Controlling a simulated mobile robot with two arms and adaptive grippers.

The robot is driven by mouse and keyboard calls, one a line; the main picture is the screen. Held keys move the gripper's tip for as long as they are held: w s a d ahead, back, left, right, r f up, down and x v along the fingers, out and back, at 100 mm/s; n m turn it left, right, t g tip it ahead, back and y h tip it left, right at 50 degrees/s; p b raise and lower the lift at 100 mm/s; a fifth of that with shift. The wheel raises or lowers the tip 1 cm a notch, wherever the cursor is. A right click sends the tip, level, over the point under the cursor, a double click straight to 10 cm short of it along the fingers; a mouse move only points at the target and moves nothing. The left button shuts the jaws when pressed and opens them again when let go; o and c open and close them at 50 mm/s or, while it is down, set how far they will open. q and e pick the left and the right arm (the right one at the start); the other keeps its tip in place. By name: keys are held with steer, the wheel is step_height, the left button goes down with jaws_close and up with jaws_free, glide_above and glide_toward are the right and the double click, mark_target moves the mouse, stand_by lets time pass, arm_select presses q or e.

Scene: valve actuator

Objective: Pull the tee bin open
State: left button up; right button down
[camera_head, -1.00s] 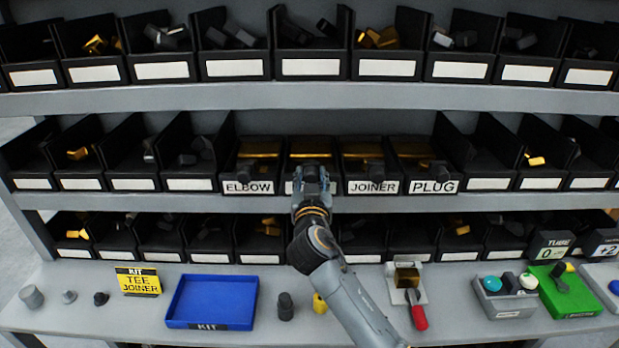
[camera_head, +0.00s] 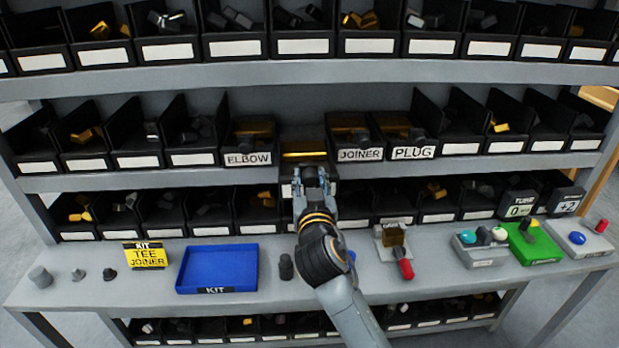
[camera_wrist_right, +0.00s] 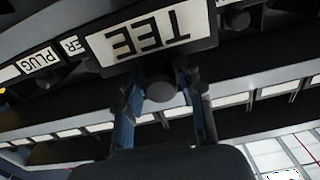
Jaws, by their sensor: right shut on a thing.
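The tee bin (camera_head: 304,160) is black with gold-coloured content at its top, in the middle shelf row between the elbow bin (camera_head: 247,159) and the joiner bin (camera_head: 361,155). It sticks out in front of these two neighbours. Its white TEE label (camera_wrist_right: 150,37) shows upside down in the right wrist view, with a round dark knob (camera_wrist_right: 160,90) beside it. My right gripper (camera_head: 313,178) is shut on this knob, one finger on each side; the fingers also show in the right wrist view (camera_wrist_right: 160,98). In the head view the gripper hides part of the bin's front. My left gripper is not in view.
The plug bin (camera_head: 413,152) is right of the joiner bin. Rows of black bins lie above and below. The bench below holds a blue kit tray (camera_head: 217,267), a yellow kit sign (camera_head: 146,255), a red-handled fixture (camera_head: 394,240) and a green tray (camera_head: 535,243).

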steer(key=shift+w, duration=0.2)
steer(key=c, duration=1.1)
jaws_free()
steer(key=shift+f, duration=0.1)
steer(key=shift+o, duration=0.7)
steer(key=shift+s, duration=0.7)
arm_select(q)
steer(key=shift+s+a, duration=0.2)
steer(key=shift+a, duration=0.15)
arm_select(e)
steer(key=s, duration=1.1)
steer(key=shift+w, duration=0.1)
